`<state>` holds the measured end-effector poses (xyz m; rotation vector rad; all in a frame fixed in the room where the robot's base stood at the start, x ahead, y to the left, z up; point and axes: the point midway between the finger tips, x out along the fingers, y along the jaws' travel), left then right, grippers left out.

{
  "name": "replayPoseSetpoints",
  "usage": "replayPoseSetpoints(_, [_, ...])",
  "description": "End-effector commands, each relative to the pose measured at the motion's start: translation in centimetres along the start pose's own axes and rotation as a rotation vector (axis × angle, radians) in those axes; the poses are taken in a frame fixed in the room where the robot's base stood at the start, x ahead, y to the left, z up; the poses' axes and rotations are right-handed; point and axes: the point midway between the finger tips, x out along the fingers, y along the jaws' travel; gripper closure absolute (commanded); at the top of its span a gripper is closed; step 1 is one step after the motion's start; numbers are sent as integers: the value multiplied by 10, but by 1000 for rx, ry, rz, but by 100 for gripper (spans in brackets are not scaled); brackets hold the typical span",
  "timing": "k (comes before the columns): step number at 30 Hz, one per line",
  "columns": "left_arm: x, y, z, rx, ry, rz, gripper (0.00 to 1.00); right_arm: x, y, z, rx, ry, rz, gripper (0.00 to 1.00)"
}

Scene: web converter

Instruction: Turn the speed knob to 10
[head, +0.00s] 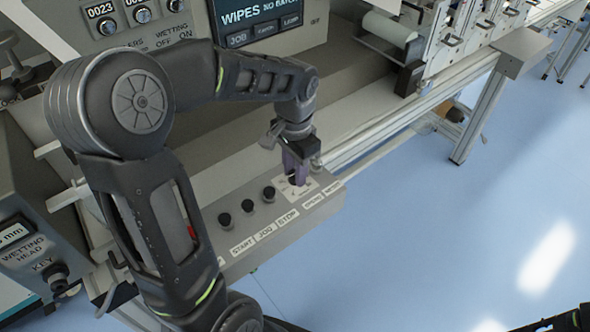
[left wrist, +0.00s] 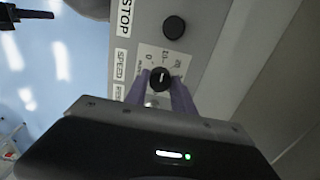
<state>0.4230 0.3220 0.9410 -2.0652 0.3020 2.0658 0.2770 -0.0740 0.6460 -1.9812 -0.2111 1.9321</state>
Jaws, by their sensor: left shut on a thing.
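The speed knob (left wrist: 160,79) is a small black round knob with a white pointer mark, set on a white dial plate (left wrist: 150,57) beside the SPEED label. In the left wrist view it sits between the purple fingers of my left gripper (left wrist: 160,95), which is shut on it. In the head view my left gripper (head: 298,172) points down onto the right end of the control box, and its fingers partly hide the knob and dial. The exact dial reading is too small to tell. My right gripper is not clearly seen; only a dark piece shows at the bottom right corner.
The grey control box (head: 330,207) carries black buttons, one of them (head: 269,193) close left of my gripper, with START, JOG and STOP labels. A screen (head: 262,22) and counter panel stand behind. Blue floor (head: 430,240) lies open to the right.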

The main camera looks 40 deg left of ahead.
Motion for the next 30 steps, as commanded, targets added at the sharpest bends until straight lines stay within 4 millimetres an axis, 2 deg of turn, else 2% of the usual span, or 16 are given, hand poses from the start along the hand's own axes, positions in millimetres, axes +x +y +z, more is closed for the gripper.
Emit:
replayPoseSetpoints(7, [-1,0,0,1,1,-1,100,0,0,0,0,0,0,64])
replayPoseSetpoints(8, [-1,0,0,1,1,-1,68,0,0,0,0,0,0,64])
replayPoseSetpoints(15, [0,0,0,2,1,0,49,0,0,0,0,0,0,64])
replayPoseSetpoints(25, [-3,0,0,2,1,0,48,0,0,0,0,0,0,64])
replayPoseSetpoints(30, [-20,0,-1,2,5,-2,48,2,1,0,0,1,0,64])
